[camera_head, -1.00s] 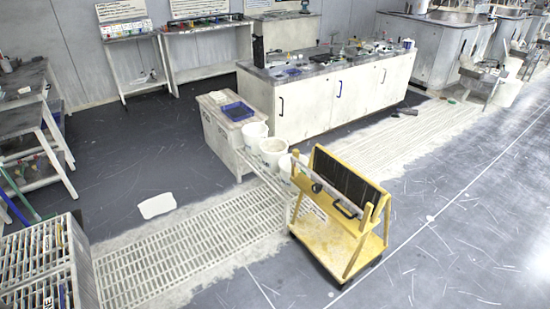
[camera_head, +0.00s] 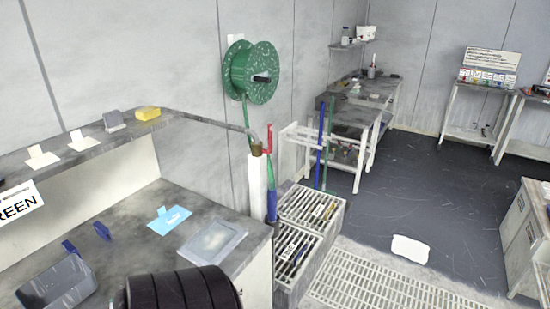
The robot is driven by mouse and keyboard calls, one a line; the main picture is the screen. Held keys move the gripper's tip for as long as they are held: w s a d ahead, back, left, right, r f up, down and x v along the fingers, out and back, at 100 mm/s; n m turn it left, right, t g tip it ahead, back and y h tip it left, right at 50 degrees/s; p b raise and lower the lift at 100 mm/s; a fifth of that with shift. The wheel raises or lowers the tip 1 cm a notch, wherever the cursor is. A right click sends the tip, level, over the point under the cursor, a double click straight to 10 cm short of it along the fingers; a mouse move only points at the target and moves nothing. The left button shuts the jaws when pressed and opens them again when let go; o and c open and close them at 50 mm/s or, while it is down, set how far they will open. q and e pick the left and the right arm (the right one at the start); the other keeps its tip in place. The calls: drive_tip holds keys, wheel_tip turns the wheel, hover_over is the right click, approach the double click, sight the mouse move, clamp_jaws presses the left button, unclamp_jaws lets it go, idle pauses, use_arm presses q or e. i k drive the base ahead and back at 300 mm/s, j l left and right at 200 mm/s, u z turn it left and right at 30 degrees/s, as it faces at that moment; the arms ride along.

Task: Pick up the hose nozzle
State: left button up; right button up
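A green hose reel (camera_head: 252,73) is mounted on the grey wall. A green hose (camera_head: 271,172) shows beside a white post (camera_head: 257,184). A slim blue piece (camera_head: 272,206) at the lower end of this hose looks like the hose nozzle; it is small and its shape is hard to make out. It hangs upright between the counter's right corner and the slatted racks. Neither of my grippers is in view.
The grey counter (camera_head: 130,215) fills the left, with a blue card (camera_head: 170,219) and a clear tray (camera_head: 212,241). Slatted racks (camera_head: 310,211) stand right of it.

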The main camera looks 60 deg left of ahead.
sight(272, 194)
drive_tip(key=u, duration=2)
